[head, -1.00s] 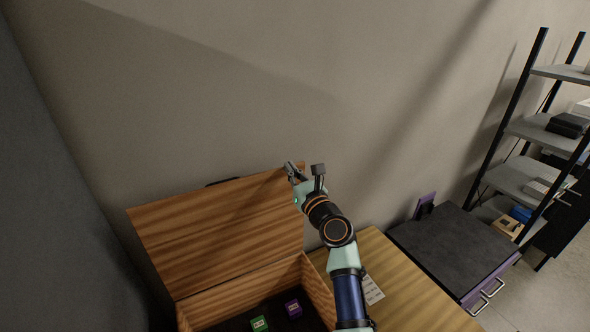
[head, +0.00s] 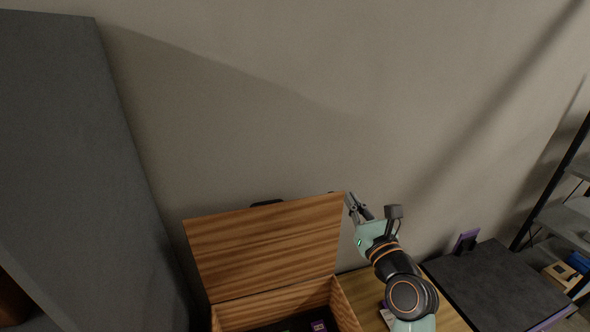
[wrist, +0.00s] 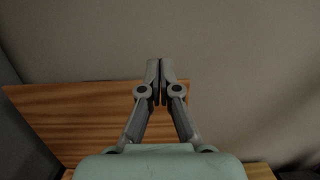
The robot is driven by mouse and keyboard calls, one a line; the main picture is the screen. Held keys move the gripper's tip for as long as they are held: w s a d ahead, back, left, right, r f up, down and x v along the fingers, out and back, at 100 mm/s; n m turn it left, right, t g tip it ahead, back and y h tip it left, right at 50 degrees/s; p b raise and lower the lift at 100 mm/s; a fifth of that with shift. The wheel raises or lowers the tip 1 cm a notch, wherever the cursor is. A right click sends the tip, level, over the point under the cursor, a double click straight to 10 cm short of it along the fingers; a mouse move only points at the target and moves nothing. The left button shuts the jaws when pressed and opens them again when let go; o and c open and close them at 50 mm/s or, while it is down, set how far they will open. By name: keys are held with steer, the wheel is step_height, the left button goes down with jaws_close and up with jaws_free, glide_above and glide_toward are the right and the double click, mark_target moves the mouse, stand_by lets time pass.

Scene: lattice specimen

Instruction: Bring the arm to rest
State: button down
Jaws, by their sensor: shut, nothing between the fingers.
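My gripper (head: 352,203) is up beside the top right corner of the raised lid in the head view. In the wrist view my gripper (wrist: 160,68) has its two fingertips together with nothing between them. The wooden box (head: 280,297) stands on the table with its lid (head: 265,245) open and tilted back toward the wall. The lid also shows in the wrist view (wrist: 70,120), behind and left of the fingers. I cannot tell if the gripper touches the lid.
A dark-topped cabinet (head: 500,285) stands right of the wooden table (head: 450,316), with a small purple upright item (head: 466,241) at its back. A shelf rack (head: 565,215) is at far right. A tall grey panel (head: 80,150) rises at left. The wall above the lid is bare.

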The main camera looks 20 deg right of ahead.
steer(key=s+a+f+n+g+y, duration=0.2)
steer(key=a+f+n, duration=0.2)
steer(key=a+n, duration=0.65)
steer(key=s+a+f+n+g+y, duration=0.1)
steer(key=a+f+n+y, duration=0.15)
steer(key=a+n, duration=0.8)
steer(key=s+a+f+n+g+h, duration=0.1)
steer(key=s+a+f+n+g, duration=0.1)
steer(key=s+a+n, duration=0.4)
steer(key=s+a+f+n+g, duration=0.2)
steer(key=s+a+f+n, duration=0.1)
steer(key=s+a+n, duration=0.4)
steer(key=s+n, duration=0.2)
steer(key=n, duration=0.1)
steer(key=shift+s+f+n+h, duration=0.15)
steer(key=shift+f+n+h, duration=0.15)
steer(key=shift+f+h, duration=0.05)
